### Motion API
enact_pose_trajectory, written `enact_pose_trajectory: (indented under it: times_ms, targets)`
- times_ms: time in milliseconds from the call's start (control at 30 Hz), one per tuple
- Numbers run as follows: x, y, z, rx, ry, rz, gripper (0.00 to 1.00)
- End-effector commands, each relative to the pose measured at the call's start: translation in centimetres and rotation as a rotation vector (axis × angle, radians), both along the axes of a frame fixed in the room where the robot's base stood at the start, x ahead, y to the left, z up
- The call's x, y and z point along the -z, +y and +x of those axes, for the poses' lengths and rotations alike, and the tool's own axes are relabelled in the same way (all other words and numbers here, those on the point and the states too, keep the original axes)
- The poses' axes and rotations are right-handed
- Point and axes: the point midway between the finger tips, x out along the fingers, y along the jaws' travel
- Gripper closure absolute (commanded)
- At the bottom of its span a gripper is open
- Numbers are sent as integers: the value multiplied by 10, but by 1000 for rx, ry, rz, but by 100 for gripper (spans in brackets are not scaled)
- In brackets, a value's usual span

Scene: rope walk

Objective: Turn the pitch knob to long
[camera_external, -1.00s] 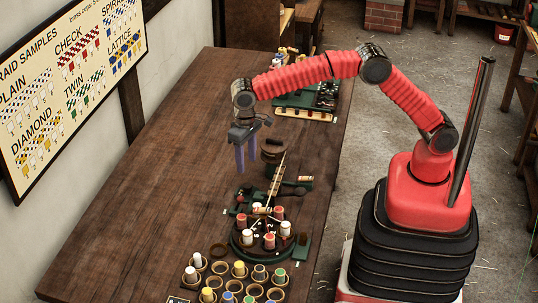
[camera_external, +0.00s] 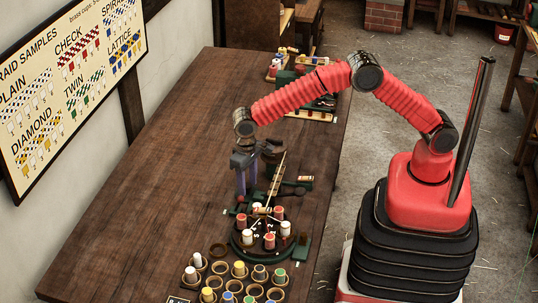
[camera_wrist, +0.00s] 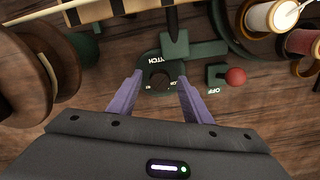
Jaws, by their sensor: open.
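The pitch knob (camera_wrist: 160,81) is a small dark round knob on a green plate (camera_wrist: 150,57) marked PITCH, which reads upside down in the wrist view. Small marks beside the knob are too small to read. My gripper (camera_wrist: 160,77) is open, its two purple fingers on either side of the knob with gaps showing; I cannot tell its exact height over the plate. In the external view my gripper (camera_external: 246,190) points down just behind the round braiding machine (camera_external: 262,251), and the knob cannot be made out there.
A red ball lever (camera_wrist: 236,76) by an OFF label stands right of the knob in the wrist view. A large wooden reel (camera_wrist: 24,75) is close on the left. Spools (camera_wrist: 270,17) sit at upper right. Cups of coloured bobbins (camera_external: 239,269) stand in front. The table's left side is clear.

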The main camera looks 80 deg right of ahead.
Motion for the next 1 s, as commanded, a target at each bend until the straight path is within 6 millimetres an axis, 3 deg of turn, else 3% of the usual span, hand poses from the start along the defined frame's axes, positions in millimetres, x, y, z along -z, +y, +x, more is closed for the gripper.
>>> enact_pose_trajectory:
  times_ms: [67, 667, 1000]
  targets:
    - [0, 0, 0, 0, 0, 0, 55]
    - [-1, 0, 0, 0, 0, 0, 96]
    - [-1, 0, 0, -37, 0, 0, 96]
